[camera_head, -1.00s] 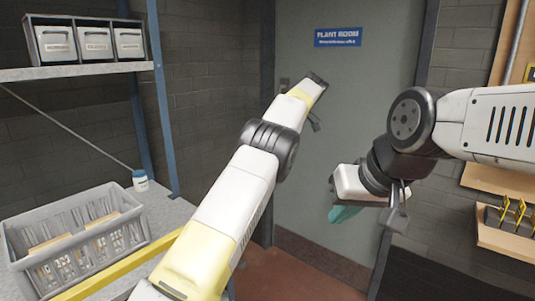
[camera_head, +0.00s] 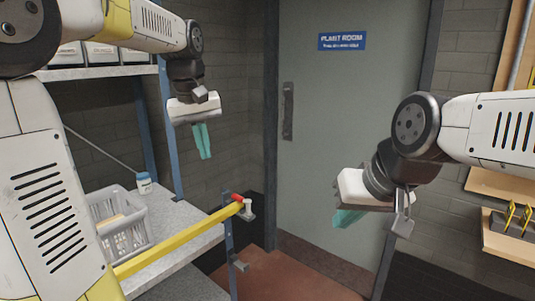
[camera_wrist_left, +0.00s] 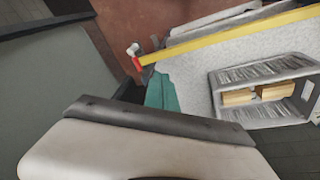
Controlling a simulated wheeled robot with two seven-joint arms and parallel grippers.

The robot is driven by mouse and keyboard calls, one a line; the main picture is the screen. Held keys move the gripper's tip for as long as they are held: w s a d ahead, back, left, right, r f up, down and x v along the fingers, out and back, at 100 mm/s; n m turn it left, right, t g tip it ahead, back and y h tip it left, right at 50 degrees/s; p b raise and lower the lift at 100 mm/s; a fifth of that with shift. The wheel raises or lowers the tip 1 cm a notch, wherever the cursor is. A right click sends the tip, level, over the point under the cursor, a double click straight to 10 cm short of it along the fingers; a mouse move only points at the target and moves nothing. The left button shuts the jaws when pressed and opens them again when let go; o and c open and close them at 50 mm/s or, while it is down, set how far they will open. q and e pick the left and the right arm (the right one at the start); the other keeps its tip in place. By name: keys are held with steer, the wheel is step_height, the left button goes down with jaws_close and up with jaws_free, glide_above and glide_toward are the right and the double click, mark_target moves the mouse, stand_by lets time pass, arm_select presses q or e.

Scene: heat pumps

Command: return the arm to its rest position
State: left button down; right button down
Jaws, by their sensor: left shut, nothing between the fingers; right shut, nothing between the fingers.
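My left arm is folded up at the left of the head view. Its gripper (camera_head: 203,142) hangs with teal fingers pointing down, shut and empty, in front of the dark brick wall and the blue shelf post. The teal fingers also show in the left wrist view (camera_wrist_left: 161,93), with nothing held. My right gripper (camera_head: 348,218) is at the right in front of the door, its teal fingers pointing down and to the left, shut and empty. My right arm reaches in from the right edge.
A grey-green door (camera_head: 355,110) with a sign stands behind. Open floor (camera_head: 290,272) lies before it.

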arm_select(q)
steer(key=s+f+m+t, duration=0.2)
steer(key=s+f, duration=0.1)
steer(key=s, duration=0.6)
steer(key=s+d+f+m+t+h, duration=0.1)
steer(key=s+f, duration=0.3)
steer(key=s, duration=0.5)
steer(key=shift+f+m+t, duration=0.25)
steer(key=shift+m+t, duration=0.15)
steer(key=shift+m, duration=0.1)
steer(key=shift+s, duration=0.1)
